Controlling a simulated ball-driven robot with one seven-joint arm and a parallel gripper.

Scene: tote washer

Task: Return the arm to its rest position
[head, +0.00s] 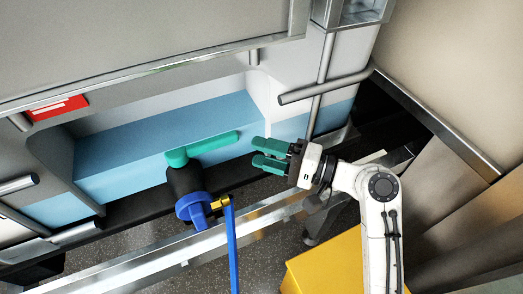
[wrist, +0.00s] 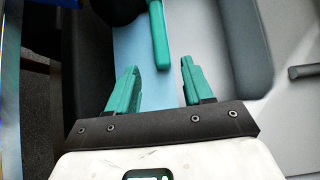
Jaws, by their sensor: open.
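My gripper (head: 259,153) has teal fingers and a white wrist, at the end of my white arm reaching in from the lower right in the head view. The fingers are apart and nothing is between them. In the wrist view my gripper (wrist: 158,84) also shows open and empty. A teal lever handle (head: 212,143) on a dark valve body lies left of the fingertips, with a gap between. In the wrist view the handle (wrist: 158,35) shows just beyond the fingertips.
A blue round fitting (head: 193,209) and a blue post (head: 232,245) stand below the handle. A metal rail (head: 150,262) crosses the front. A yellow box (head: 325,268) sits under my arm. A grey pipe (head: 325,87) juts out above my gripper.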

